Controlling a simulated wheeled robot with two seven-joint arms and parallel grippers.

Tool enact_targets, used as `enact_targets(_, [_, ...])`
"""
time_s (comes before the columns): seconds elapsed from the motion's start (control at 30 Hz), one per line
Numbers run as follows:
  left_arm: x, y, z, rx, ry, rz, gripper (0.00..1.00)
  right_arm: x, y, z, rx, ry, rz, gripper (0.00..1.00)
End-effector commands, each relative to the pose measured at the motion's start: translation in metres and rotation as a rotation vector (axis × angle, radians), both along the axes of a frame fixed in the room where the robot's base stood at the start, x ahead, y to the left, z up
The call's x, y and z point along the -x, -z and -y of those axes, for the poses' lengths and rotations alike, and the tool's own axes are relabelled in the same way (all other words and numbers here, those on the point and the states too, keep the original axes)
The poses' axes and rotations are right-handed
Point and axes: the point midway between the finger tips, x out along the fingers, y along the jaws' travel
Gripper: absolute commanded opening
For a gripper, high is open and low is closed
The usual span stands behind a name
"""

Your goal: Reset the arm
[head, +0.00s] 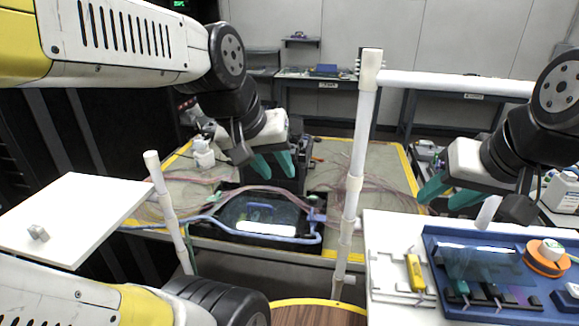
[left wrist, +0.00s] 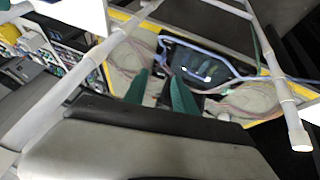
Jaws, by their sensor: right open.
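My left gripper (head: 272,166) has green fingers and hangs over the far workbench (head: 385,180), above and behind a black tray. Its fingers also show in the left wrist view (left wrist: 160,92), spread apart with nothing between them. My right gripper (head: 448,196) has green fingers, open and empty, above the back edge of the white table at the right. Both arms are raised clear of the surfaces below.
White pipe posts (head: 354,175) and a shorter post (head: 167,205) stand between me and the workbench. The black tray (head: 228,230) holds cables and a clear lid. A blue tool tray (head: 440,258) lies at the right, a white board (head: 85,205) at the left.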

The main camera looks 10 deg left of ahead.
Motion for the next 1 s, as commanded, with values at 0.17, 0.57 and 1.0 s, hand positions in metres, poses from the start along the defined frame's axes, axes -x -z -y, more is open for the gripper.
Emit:
enact_targets(0.17, [0.023,-0.002,0.007,-0.061,0.122,0.052,0.33,0.000,0.000,0.000,0.000,0.000,0.000,0.41])
enact_targets(0.57, [0.025,-0.001,0.008,-0.070,0.139,0.058,0.33,0.000,0.000,0.000,0.000,0.000,0.000,0.41])
enact_targets(1.0, [0.025,-0.001,0.008,-0.069,0.137,0.059,0.33,0.000,0.000,0.000,0.000,0.000,0.000,0.41])
